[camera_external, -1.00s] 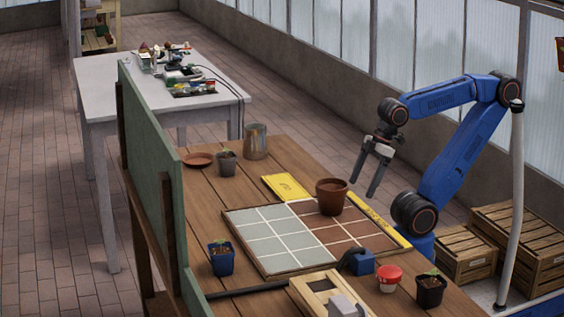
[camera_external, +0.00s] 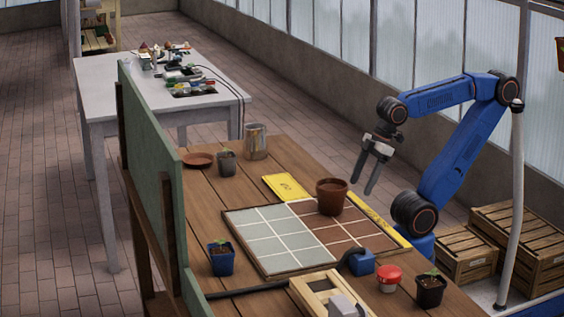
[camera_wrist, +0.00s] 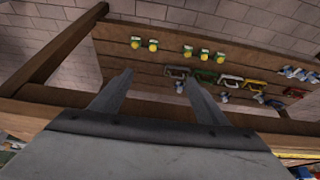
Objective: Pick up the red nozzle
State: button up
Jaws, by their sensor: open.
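A small red-topped piece (camera_external: 389,273) with a pale lower part stands at the near right of the wooden bench. It is the only thing there that could be the red nozzle, but I cannot tell its exact shape. My gripper (camera_external: 361,187) is open and empty. It hangs above and beyond the bench's right edge, clear of the red piece and behind it. In the wrist view my two fingers (camera_wrist: 159,77) are spread apart with nothing between them. No red nozzle can be made out clearly in that view.
A terracotta pot (camera_external: 332,196) stands on the tiled board (camera_external: 262,262) near my gripper. A potted seedling (camera_external: 430,291) and a blue block (camera_external: 361,262) flank the red piece. A wooden frame (camera_external: 309,292) lies in front. A wooden rack (camera_wrist: 130,62) holding several small items fills the wrist view.

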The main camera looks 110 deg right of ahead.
jog(key=w+a+r+n, duration=0.3)
jog(key=w+a+r, duration=0.2)
jog(key=w+r, duration=0.4)
jog(key=w+a+r+n+g+y, duration=0.1)
jog(key=w+a+r+n, duration=0.2)
jog(key=w+a+r, duration=0.45)
jog(key=w+a+r+n+g, duration=0.2)
jog(key=w+a+r+n, duration=0.2)
jog(key=w+a, duration=0.65)
jog(key=n+g+h, duration=0.1)
jog(key=n+g, duration=0.1)
jog(key=n, duration=0.7)
send_over(390, 268)
jog(key=f, duration=0.4)
jog(key=shift+w+d+f, duration=0.2)
jog(key=shift+d+f, duration=0.05)
jog(key=shift+s+a+f+n, duration=0.2)
jog(key=shift+a+f+n, duration=0.1)
jog(key=shift+a+f, duration=0.1)
jog(key=shift+f, duration=3.5)
jog(key=c, duration=1.1)
